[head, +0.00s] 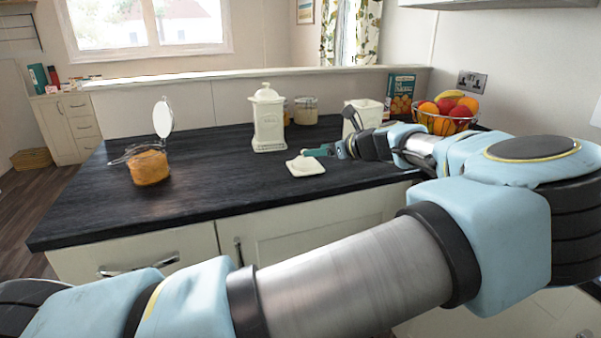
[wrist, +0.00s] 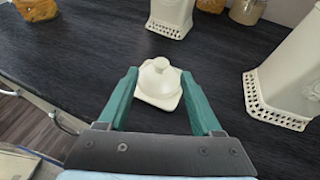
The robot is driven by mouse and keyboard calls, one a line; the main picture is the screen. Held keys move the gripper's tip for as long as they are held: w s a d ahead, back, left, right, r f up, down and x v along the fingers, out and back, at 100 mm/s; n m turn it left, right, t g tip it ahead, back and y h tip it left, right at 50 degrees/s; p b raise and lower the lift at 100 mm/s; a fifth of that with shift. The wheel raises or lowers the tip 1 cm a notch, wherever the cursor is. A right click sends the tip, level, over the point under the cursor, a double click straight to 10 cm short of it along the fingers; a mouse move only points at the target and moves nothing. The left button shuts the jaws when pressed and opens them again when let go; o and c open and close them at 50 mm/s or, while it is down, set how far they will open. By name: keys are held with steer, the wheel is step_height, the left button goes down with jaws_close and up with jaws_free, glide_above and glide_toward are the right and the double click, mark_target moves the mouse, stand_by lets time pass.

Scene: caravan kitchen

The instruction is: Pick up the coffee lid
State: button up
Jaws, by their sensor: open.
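The coffee lid (head: 305,166) is a cream, square lid with a rounded knob, lying on the dark worktop. In the wrist view the lid (wrist: 159,84) lies upright, knob up, just ahead of and partly between my fingers. My gripper (wrist: 160,88) has two green fingers spread apart, with the lid's knob between their tips. In the head view my gripper (head: 318,152) reaches in from the right, close to the lid. I cannot tell whether a finger touches it.
A lidded cream canister (head: 268,120) stands behind the lid. An open cream canister (head: 360,115) stands to the right, partly behind my arm, and shows in the wrist view (wrist: 290,75). A fruit bowl (head: 445,122) is at the back right.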

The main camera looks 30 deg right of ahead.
mark_target(305, 160)
steer(key=p+x, duration=0.3)
steer(key=x, duration=0.6)
steer(key=shift+w+f+p, duration=0.1)
steer(key=shift+w+p, duration=0.05)
steer(key=shift+p, duration=0.15)
steer(key=shift+w+f, duration=0.25)
steer(key=shift+w, duration=0.1)
steer(key=shift+a, duration=0.1)
jaws_close()
